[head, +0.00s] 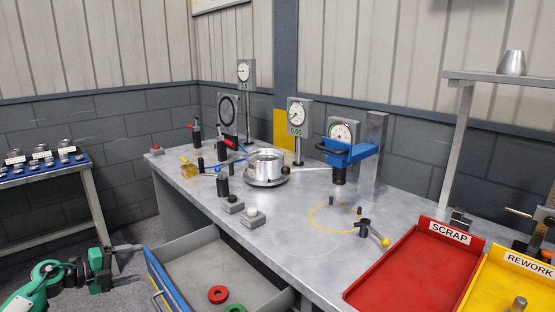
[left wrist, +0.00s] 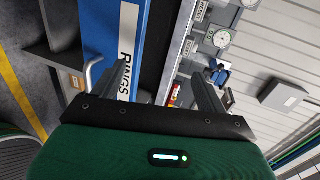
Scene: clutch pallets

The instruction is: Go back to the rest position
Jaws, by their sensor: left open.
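My left gripper (head: 130,248) is at the lower left of the head view, in front of the workbench and to the left of the open drawer (head: 205,243). Its fingers also show in the left wrist view (left wrist: 152,78), apart with nothing between them. The blue drawer front labelled RINGS (left wrist: 125,45) shows beyond the fingers in that view. A red ring (head: 218,294) and a green ring (head: 235,308) lie in the drawer. My right gripper is not in view.
The metal workbench (head: 300,215) carries dial gauges, a round metal fixture (head: 265,165) and a blue press (head: 347,152). A red SCRAP tray (head: 405,270) and yellow REWORK tray (head: 500,285) are at right. A side table (head: 45,178) with small parts stands at left.

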